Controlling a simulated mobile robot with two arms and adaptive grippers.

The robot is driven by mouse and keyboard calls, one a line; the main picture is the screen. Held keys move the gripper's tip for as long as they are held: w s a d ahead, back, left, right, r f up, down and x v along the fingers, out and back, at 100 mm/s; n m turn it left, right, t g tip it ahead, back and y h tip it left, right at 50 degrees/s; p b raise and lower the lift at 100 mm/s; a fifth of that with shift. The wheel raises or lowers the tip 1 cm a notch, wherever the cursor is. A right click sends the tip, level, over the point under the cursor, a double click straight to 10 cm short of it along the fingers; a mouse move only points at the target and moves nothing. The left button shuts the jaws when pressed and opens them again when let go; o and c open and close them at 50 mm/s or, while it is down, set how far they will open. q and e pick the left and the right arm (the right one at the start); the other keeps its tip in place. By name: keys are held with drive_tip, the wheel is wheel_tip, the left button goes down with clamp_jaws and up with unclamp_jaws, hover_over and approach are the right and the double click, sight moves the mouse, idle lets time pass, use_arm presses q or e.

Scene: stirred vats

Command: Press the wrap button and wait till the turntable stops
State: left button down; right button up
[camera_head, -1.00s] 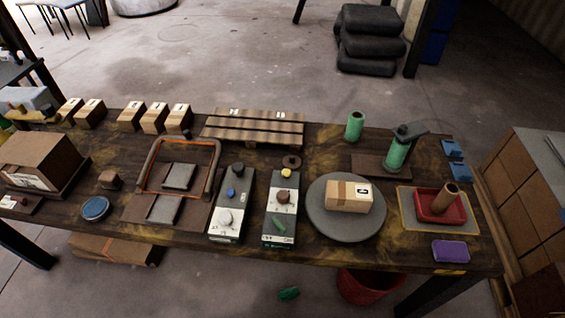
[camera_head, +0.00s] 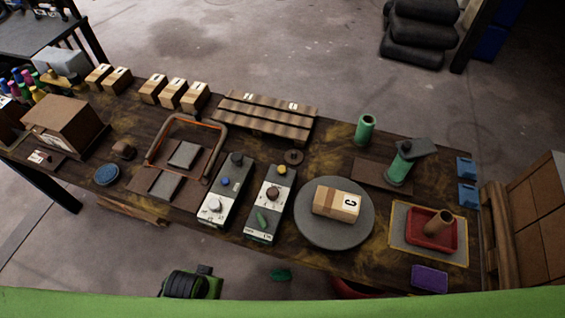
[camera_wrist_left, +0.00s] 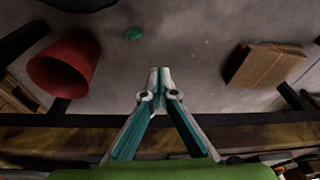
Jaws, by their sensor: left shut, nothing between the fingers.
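The turntable is a round grey disc (camera_head: 307,236) on the right half of the table. A cardboard box (camera_head: 330,202) with a letter label sits on it. Left of it stands a control panel (camera_head: 262,233) with a yellow button (camera_head: 282,169), a brown knob and a green part. A second panel (camera_head: 210,223) beside it has a blue button (camera_head: 225,181), a dark knob and a white dial. I cannot read which button is for wrapping. My left gripper (camera_wrist_left: 160,71) is shut and empty in the left wrist view, over the floor before the table edge. My right gripper is not in view.
A green roll (camera_head: 365,131) and a green roll stand (camera_head: 398,172) are behind the turntable. A red tray (camera_head: 411,238) lies to its right. A slatted pallet (camera_head: 262,130) is at the back. A red bin (camera_wrist_left: 55,72) stands on the floor below.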

use_arm(q)
drive_tip(key=w+d+r+m+t+h+p, duration=0.15)
drive_tip(key=w+d+r, duration=0.25)
drive_tip(key=r, duration=0.5)
drive_tip(key=w+d+r+m+h+p, duration=0.1)
drive_tip(key=w+d+r+m+p, duration=0.3)
drive_tip(key=r, duration=0.6)
drive_tip(key=w+d+r+m+t+h+b, duration=0.1)
drive_tip(key=w+d+r+m, duration=0.15)
drive_tip(key=w+d, duration=0.3)
drive_tip(key=w+d+r+m+t+h+b, duration=0.1)
drive_tip(key=w+d+m+h, duration=0.15)
drive_tip(key=w+d, duration=0.35)
drive_tip(key=w+r+m, duration=0.1)
drive_tip(key=w+m, duration=0.3)
drive_tip(key=w, duration=0.9)
drive_tip(key=shift+r+m, duration=0.3)
drive_tip(key=shift+m, duration=0.05)
drive_tip(key=shift+a+t, duration=0.1)
drive_tip(key=shift+t, duration=0.15)
drive_tip(key=shift+f, duration=0.1)
